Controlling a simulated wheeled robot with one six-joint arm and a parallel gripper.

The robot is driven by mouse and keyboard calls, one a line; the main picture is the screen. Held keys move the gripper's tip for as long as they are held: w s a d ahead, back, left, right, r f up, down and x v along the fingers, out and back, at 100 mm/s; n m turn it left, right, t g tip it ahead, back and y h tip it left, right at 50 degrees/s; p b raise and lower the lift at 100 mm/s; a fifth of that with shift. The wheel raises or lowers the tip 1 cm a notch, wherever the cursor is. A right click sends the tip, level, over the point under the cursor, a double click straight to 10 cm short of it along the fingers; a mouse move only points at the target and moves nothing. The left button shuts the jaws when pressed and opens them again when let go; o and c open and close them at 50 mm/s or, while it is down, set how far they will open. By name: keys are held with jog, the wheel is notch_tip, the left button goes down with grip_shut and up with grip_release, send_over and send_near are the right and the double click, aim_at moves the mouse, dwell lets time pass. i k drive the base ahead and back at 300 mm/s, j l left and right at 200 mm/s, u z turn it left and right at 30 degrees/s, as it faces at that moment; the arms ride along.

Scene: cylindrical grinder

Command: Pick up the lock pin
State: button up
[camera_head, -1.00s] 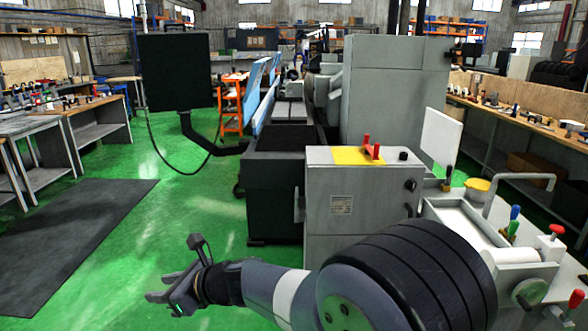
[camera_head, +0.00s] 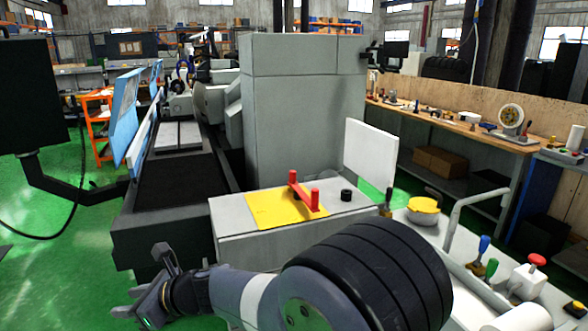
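No part is plainly marked as the lock pin. A red handle-like piece with upright posts (camera_head: 304,192) stands on a yellow plate (camera_head: 262,212) on top of a grey machine cabinet (camera_head: 240,246). A small black round piece (camera_head: 346,195) sits on the same top, to the right of the red piece. My gripper (camera_head: 128,303) is at the lower left, well left of the cabinet and apart from the red piece. Its fingers look spread with nothing between them.
The grinder's tall grey housing (camera_head: 305,105) stands behind the cabinet. A dark monitor (camera_head: 30,95) hangs on an arm at the left. A yellow-lidded pot (camera_head: 423,208), a bent rail and coloured levers (camera_head: 484,246) are at the right. Green floor is open at the left.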

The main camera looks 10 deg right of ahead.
aim_at(292, 173)
jog(key=i+z, duration=0.35)
jog(key=i+j+z, duration=0.1)
jog(key=i+z, duration=0.3)
jog(key=i, duration=0.15)
jog(key=i+j+z, duration=0.35)
jog(key=i+l+z, duration=0.1)
jog(key=z, duration=0.25)
